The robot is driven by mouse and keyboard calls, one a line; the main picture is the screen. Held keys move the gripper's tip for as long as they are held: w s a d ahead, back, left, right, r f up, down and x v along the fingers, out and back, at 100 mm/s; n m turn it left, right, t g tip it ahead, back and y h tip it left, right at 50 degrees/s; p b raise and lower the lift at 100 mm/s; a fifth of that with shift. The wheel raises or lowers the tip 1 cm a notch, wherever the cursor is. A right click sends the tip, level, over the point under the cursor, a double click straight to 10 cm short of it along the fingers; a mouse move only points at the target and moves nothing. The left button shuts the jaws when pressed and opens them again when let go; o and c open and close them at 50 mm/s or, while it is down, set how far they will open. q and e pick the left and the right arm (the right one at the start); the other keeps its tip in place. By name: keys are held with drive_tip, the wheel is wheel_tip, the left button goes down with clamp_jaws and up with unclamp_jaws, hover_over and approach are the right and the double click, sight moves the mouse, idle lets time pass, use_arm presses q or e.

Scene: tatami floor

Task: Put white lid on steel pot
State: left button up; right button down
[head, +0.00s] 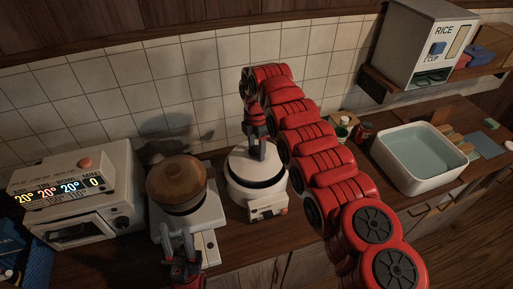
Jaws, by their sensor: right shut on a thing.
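The white lid (246,166) is round and sits at the top of a white round cooker with a front panel (266,212). A dark band shows between the lid and the body; I cannot tell whether they touch all round. My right gripper (262,150) points down and is shut on the lid at its top middle. A steel pot is not clearly seen; any pot inside the cooker is hidden. My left gripper (178,236) is low at the front of the white stove, its two fingers apart and empty, below a brown round-topped pot (176,180).
The white stove (211,216) carries the brown pot. A white oven with a lit display (60,190) stands at left. A white basin of water (455,180), small jars (363,132) and a rice dispenser (415,45) are at right. My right arm crosses the counter's middle.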

drive_tip(key=shift+f, duration=0.1)
drive_tip(key=shift+c, duration=0.4)
unclamp_jaws()
drive_tip(key=shift+r+b, duration=0.35)
drive_tip(key=shift+r, duration=0.1)
drive_tip(key=r, duration=0.4)
drive_tip(key=shift+a+r, duration=0.2)
drive_tip(key=shift+r, duration=0.1)
wheel_tip(320, 180, up, 12)
drive_tip(key=p, duration=1.1)
drive_tip(key=shift+d, duration=0.2)
drive_tip(key=shift+f, duration=0.1)
